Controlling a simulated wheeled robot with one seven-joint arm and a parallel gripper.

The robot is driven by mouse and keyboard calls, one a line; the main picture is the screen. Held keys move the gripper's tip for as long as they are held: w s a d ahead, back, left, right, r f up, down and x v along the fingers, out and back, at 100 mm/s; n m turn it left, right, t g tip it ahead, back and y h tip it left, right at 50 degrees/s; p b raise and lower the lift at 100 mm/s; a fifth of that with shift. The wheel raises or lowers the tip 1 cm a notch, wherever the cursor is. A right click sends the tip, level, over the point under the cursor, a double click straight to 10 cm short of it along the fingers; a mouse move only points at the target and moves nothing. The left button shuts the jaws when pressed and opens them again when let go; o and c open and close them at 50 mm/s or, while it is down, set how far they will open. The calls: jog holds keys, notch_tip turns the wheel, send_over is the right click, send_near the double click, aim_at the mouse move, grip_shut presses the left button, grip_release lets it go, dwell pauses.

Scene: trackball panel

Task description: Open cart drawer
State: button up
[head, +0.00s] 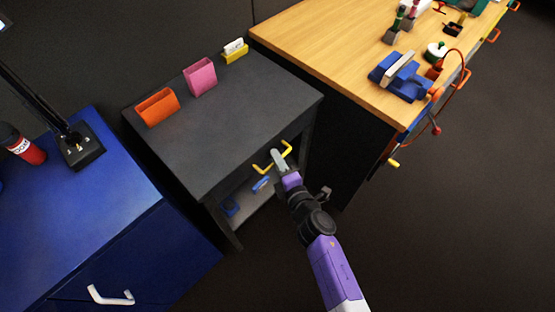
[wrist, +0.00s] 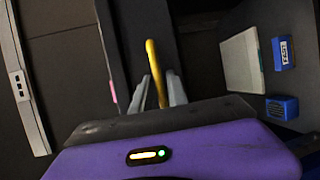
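The dark grey cart (head: 225,120) stands in the middle of the head view, with a yellow drawer handle (head: 261,171) on its front, under the top. The drawer looks shut; its front is partly hidden by my arm. My gripper (head: 276,157) is at the middle of the handle and hides part of it. In the wrist view, the yellow handle (wrist: 153,60) runs between the two grey fingers of my gripper (wrist: 159,84). The fingers stand apart on either side of it, and I see no clear grip on it.
An orange bin (head: 157,108), a pink bin (head: 200,77) and a yellow holder (head: 235,52) stand on the cart top. Blue items (head: 261,185) lie on its lower shelf. A blue cabinet (head: 100,220) is at left, a wooden workbench (head: 335,50) at right. Floor in front is clear.

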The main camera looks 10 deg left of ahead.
jog(key=shift+c, duration=0.5)
grip_shut()
dwell(0.8)
